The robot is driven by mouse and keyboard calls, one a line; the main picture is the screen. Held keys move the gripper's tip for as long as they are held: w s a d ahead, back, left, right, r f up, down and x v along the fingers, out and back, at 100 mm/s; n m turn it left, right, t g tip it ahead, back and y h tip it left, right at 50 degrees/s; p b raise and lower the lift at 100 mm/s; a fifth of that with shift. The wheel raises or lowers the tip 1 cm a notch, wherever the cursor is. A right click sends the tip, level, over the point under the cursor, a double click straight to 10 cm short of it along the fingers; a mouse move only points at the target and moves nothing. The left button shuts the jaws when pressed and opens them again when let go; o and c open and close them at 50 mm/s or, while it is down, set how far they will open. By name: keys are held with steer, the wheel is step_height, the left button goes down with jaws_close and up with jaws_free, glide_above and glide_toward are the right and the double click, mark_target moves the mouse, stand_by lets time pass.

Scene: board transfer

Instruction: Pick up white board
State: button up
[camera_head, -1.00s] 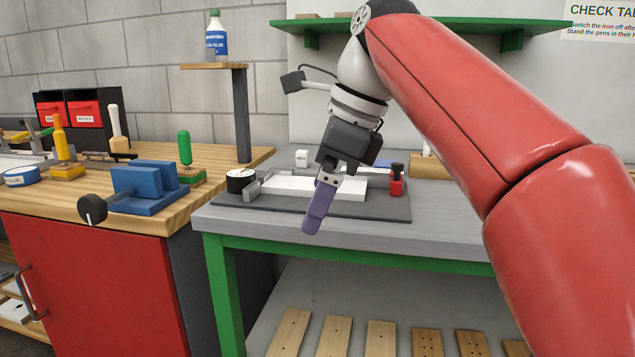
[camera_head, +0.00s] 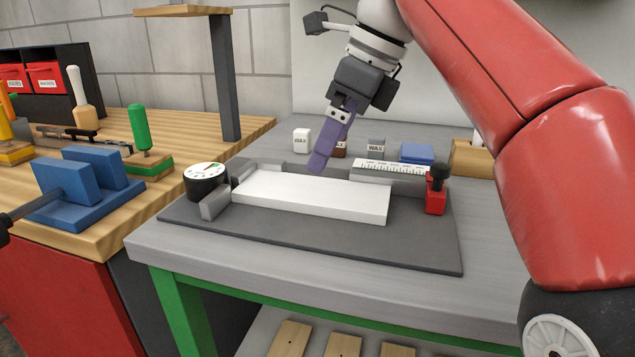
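The white board (camera_head: 305,197) lies flat and lengthwise on a dark grey mat (camera_head: 420,249) on the grey workbench. A grey block touches or nearly touches its left end. My gripper (camera_head: 320,165) has purple fingers and points down, in front of the board's far edge in the picture. It appears above the board and apart from it. Only one finger outline shows clearly, so I cannot tell how far the fingers are parted. Nothing is seen held in it.
A round dial gauge (camera_head: 206,181) stands left of the board. A red clamp (camera_head: 436,190) stands at its right end, and a ruler (camera_head: 392,167) lies behind it. Wax blocks (camera_head: 376,147) stand farther back. The mat's front is clear.

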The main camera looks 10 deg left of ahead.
mark_target(315, 189)
steer(key=shift+s+a+f, duration=0.1)
steer(key=shift+a+f, duration=0.15)
steer(key=shift+f, duration=0.45)
steer(key=shift+d+x, duration=0.15)
steer(key=shift+x, duration=1.25)
steer(key=shift+d+x, duration=0.2)
steer(key=shift+x, duration=1.2)
steer(key=c, duration=1.2)
step_height(315, 189, up, 7)
steer(key=shift+r, duration=1.35)
